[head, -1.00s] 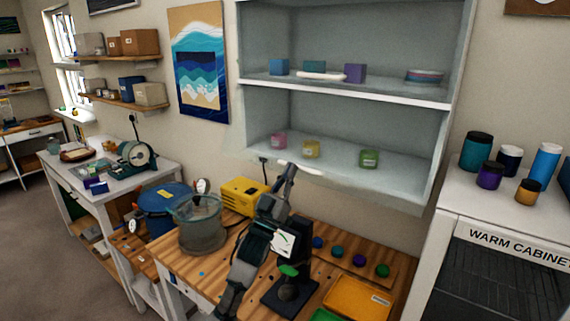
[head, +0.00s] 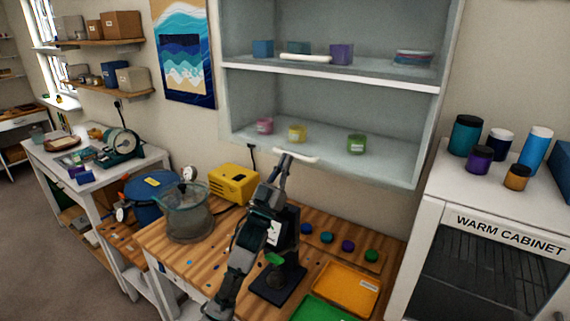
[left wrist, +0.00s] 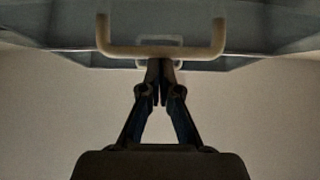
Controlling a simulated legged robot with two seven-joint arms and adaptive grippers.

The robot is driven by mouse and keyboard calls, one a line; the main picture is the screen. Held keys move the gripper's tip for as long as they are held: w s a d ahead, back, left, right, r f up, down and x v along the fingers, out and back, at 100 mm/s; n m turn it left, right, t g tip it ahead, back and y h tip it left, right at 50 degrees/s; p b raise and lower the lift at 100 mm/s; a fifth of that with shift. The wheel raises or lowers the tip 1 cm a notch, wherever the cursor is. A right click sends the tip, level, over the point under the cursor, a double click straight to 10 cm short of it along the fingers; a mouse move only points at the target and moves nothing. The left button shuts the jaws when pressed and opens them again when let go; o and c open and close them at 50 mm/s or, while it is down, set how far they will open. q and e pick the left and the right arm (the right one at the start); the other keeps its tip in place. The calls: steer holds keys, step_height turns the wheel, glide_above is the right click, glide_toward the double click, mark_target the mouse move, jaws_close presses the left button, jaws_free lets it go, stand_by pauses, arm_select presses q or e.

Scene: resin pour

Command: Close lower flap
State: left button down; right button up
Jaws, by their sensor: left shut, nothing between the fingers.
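The wall cabinet (head: 228,95) has two compartments. A pale handle (head: 296,157) sits at the front edge of its lower compartment, where the lower flap is. I cannot clearly make out the flap's panel or its angle. My left gripper (head: 284,158) is shut and empty, with its tips at the left part of this handle in the head view. In the left wrist view the U-shaped handle (left wrist: 160,51) spans just above the closed fingertips (left wrist: 160,64). I cannot tell whether they touch. My right gripper is out of view.
Below are a wooden bench with a clear pot (head: 183,213), a yellow box (head: 233,183), a black stand (head: 279,283) and an orange tray (head: 346,290). The warm cabinet (head: 500,235) stands at right.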

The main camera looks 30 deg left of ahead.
arm_select(q)
steer(key=s+a, duration=0.1)
steer(key=s, duration=1.2)
steer(key=w+d+r+g+p, duration=0.1)
steer(key=w+g+p, duration=0.1)
steer(key=w+p, duration=1.1)
steer(key=shift+y+p, duration=0.3)
steer(key=shift+y, duration=0.1)
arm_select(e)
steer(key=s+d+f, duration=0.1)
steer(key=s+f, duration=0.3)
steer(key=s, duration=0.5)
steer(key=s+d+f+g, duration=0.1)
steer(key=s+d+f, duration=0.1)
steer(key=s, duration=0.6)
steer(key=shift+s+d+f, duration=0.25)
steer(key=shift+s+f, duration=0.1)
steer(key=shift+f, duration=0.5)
arm_select(q)
steer(key=shift+d, duration=0.1)
